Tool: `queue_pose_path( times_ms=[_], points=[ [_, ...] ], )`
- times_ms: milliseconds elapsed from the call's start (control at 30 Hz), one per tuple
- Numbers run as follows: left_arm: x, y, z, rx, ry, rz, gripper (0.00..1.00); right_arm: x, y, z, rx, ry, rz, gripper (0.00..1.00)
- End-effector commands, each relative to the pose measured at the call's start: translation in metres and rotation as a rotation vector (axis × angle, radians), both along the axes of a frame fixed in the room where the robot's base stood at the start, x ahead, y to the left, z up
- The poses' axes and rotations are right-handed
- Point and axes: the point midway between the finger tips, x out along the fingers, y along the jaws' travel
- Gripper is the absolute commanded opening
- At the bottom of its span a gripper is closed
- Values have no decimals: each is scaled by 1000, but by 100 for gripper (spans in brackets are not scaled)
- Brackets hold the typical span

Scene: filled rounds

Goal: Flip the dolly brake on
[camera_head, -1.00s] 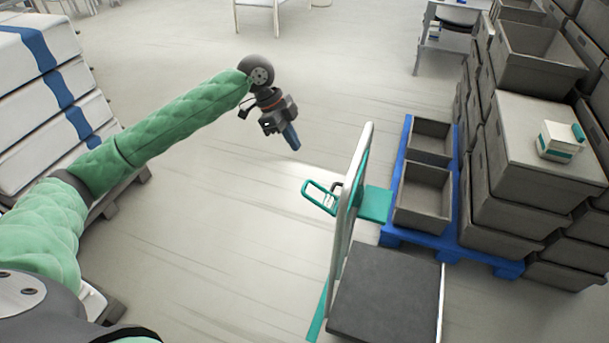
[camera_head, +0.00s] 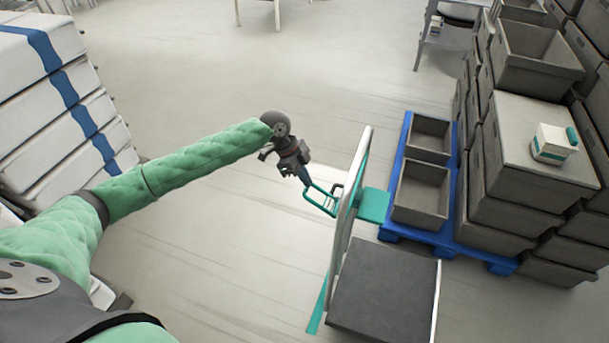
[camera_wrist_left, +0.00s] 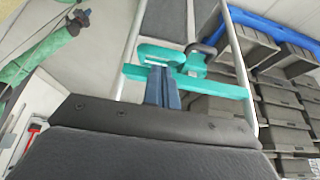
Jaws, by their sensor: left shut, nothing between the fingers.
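The dolly has a dark grey deck (camera_head: 385,300) and an upright pale handle frame (camera_head: 348,195). A teal brake lever (camera_head: 322,203), shaped like a loop, sticks out left from the frame. My left gripper (camera_head: 307,183) is shut and empty, its blue tips at the lever's upper left end. In the left wrist view the closed fingers (camera_wrist_left: 163,82) overlap the teal lever (camera_wrist_left: 155,54); I cannot tell if they touch it. A teal crossbar (camera_wrist_left: 215,88) lies behind them. My right gripper (camera_wrist_left: 84,15) shows small at the upper left there, its jaws unclear.
A blue pallet (camera_head: 445,238) with grey bins (camera_head: 421,195) stands right of the dolly, beside tall stacks of grey crates (camera_head: 500,185). White stacked boxes with blue bands (camera_head: 50,95) stand at left. The floor between is clear.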

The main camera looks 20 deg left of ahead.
Motion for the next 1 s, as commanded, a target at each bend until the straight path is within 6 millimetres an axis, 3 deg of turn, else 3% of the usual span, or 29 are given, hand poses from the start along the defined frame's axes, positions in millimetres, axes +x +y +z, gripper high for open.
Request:
queue_pose_path(
  times_ms=[633,800,1000],
  points=[
    [0,5,-14,-20,3,0,0,-12,-3,-8,-2,12,-1,0],
    [-1,13,-27,-108,9,1,0,34,8,3,6,-25,0,0],
    [0,19,-36,-195,10,-1,0,61,18,19,11,-29,-5,0]
  ],
)
